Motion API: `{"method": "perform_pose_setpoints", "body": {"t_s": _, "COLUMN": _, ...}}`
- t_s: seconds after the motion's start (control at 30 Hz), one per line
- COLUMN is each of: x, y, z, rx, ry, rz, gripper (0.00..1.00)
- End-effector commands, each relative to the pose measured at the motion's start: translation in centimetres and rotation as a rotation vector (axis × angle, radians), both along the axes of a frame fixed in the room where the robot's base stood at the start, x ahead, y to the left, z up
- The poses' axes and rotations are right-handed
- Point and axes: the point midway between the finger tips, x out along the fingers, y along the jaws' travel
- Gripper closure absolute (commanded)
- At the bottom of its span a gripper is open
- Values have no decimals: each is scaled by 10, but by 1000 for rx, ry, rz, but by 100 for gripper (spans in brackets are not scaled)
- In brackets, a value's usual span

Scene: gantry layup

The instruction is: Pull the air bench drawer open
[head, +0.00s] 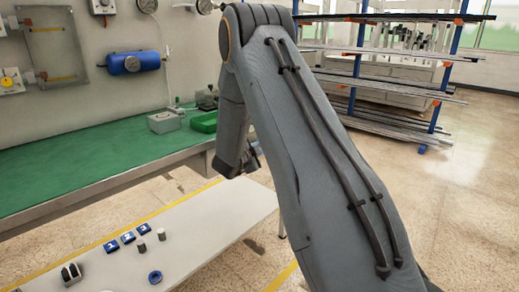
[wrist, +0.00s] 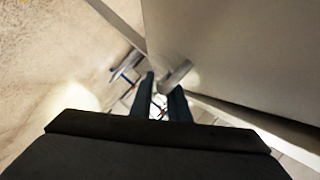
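The air bench (head: 95,165) has a green top and runs along the wall at left in the head view. In the wrist view a plain grey panel (wrist: 235,50), which looks like the drawer front, fills the upper right. A short pale bar handle (wrist: 178,75) stands out from it. My gripper (wrist: 162,85) has its two dark fingers apart, with background showing between them. The handle's near end lies close to the fingertips and overlaps the right finger; I cannot tell whether they touch. In the head view my arm hides the gripper's fingers and the drawer.
A pale table (head: 205,225) with small blue number blocks (head: 112,246) and grey cylinders stands in front of the bench. A loaded rack (head: 385,90) stands at back right. Floor at right is clear.

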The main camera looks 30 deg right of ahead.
Motion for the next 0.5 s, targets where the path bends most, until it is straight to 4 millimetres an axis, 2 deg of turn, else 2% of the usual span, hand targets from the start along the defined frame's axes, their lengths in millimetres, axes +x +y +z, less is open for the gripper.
{"method": "perform_pose_setpoints", "body": {"t_s": 0.17, "x": 0, "y": 0, "z": 0, "rx": 0, "ry": 0, "rz": 0, "gripper": 86}}
{"method": "perform_pose_setpoints", "body": {"t_s": 0.23, "x": 0, "y": 0, "z": 0, "rx": 0, "ry": 0, "rz": 0, "gripper": 98}}
{"method": "perform_pose_setpoints", "body": {"t_s": 0.27, "x": 0, "y": 0, "z": 0, "rx": 0, "ry": 0, "rz": 0, "gripper": 100}}
{"method": "perform_pose_setpoints", "body": {"t_s": 0.5, "x": 0, "y": 0, "z": 0, "rx": 0, "ry": 0, "rz": 0, "gripper": 100}}
